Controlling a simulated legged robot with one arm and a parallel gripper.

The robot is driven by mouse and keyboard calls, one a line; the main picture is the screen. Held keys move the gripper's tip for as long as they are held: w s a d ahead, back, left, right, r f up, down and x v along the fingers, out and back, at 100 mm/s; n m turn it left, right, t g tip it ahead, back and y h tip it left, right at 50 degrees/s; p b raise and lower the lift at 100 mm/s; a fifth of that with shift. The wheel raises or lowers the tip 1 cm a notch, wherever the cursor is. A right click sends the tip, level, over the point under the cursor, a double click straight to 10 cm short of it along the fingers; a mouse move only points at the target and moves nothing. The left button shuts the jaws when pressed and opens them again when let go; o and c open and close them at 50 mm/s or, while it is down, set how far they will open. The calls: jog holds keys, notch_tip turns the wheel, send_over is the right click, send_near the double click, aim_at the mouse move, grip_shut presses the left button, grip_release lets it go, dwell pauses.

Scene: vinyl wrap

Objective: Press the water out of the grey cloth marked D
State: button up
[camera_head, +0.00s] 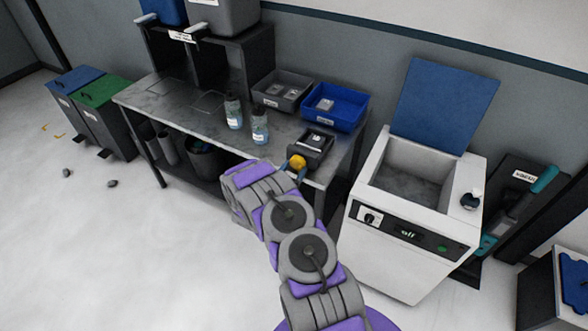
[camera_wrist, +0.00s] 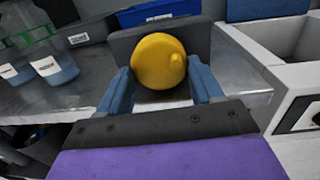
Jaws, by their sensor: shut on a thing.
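My gripper (camera_wrist: 162,84) has its two blue fingers shut on a round yellow knob (camera_wrist: 158,62), one finger on each side. The yellow knob also shows in the head view (camera_head: 297,162), at the front of a dark box (camera_head: 318,156) on the front right of the metal table. In the wrist view a dark grey wall (camera_wrist: 196,38) stands right behind the knob. The dark box has a small pale label on top. I cannot make out a letter D on any cloth, and the box's inside is not clear.
A grey tray (camera_head: 268,101) and a blue tray (camera_head: 349,121) hold small grey items behind the box. Two bottles (camera_head: 233,112) (camera_head: 260,126) stand to the left on the metal table (camera_head: 160,105). A white machine (camera_head: 395,255) with a raised blue lid (camera_head: 440,105) stands to the right.

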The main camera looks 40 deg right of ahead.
jog(key=shift+w+m+b, duration=0.15)
jog(key=shift+m+b, duration=0.3)
jog(key=shift+m, duration=1.75)
jog(key=o, duration=1.1)
jog(key=shift+c, duration=0.2)
jog(key=shift+a, duration=0.1)
jog(key=p+v, duration=0.3)
jog(key=v, duration=1.4)
jog(key=shift+a+f+p, duration=0.2)
jog(key=shift+p, duration=0.15)
jog(key=shift+w, duration=0.1)
